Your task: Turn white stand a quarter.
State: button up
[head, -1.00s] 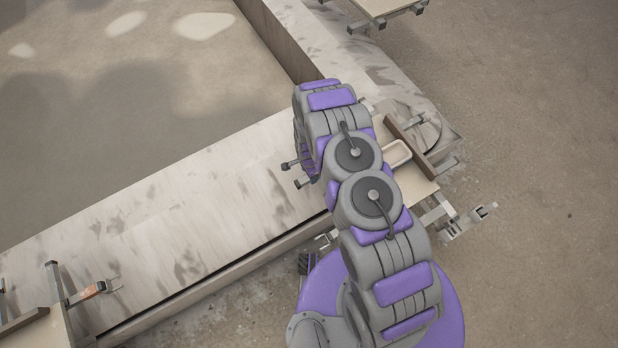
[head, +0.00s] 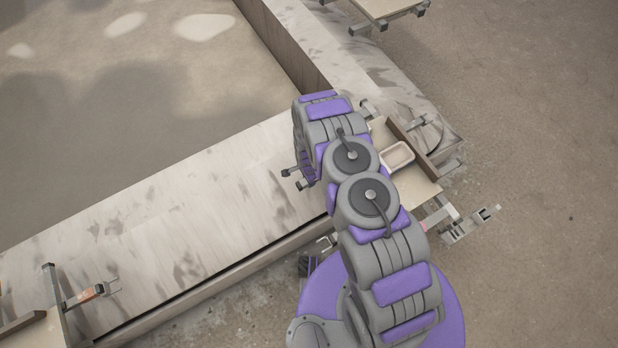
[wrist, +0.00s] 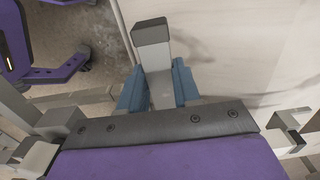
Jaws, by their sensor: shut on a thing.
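A pale board (head: 428,190) with a brown rail (head: 414,153) sits at the corner of the long mottled ledge, partly hidden by my arm. I cannot tell for sure that it is the white stand. In the wrist view, the blue fingers of my gripper (wrist: 159,92) are shut on a grey upright bar with a dark cap (wrist: 150,32). One finger is on each side of the bar. What the bar joins to is hidden.
A small pale tray (head: 397,157) lies on the board. A metal clamp (head: 470,225) juts out past its right end. Another board with a clamp (head: 92,292) stands at lower left, and one more (head: 378,10) at the top. Floor at right is clear.

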grip_shut()
